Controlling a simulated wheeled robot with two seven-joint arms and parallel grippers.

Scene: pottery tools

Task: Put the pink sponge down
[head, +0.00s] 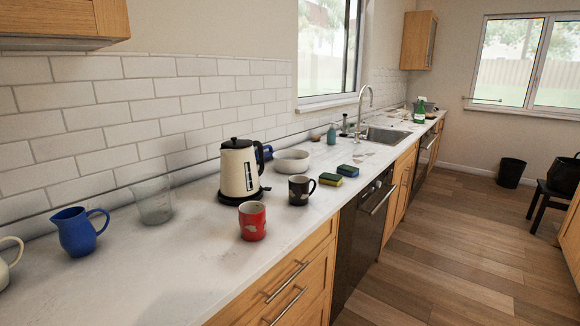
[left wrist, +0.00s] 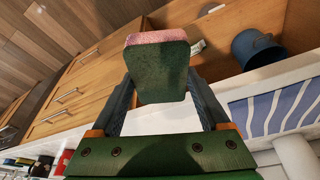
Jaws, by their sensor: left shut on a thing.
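The pink sponge (left wrist: 157,37) shows in the left wrist view, with a pink layer along its top edge and a dark green face toward the camera. My left gripper (left wrist: 165,82) is shut on it, one finger on each side. The sponge appears held clear, with no surface seen touching it. Neither the held sponge nor either gripper shows in the head view. My right gripper is in no view. The long white countertop (head: 150,265) runs along the tiled wall in the head view.
On the counter stand a blue jug (head: 75,232), a clear beaker (head: 153,203), a cream kettle (head: 239,170), a red mug (head: 252,220), a black mug (head: 299,190), a bowl (head: 291,161) and two other sponges (head: 330,179) (head: 348,170). A blue bucket (left wrist: 256,50) shows in the left wrist view.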

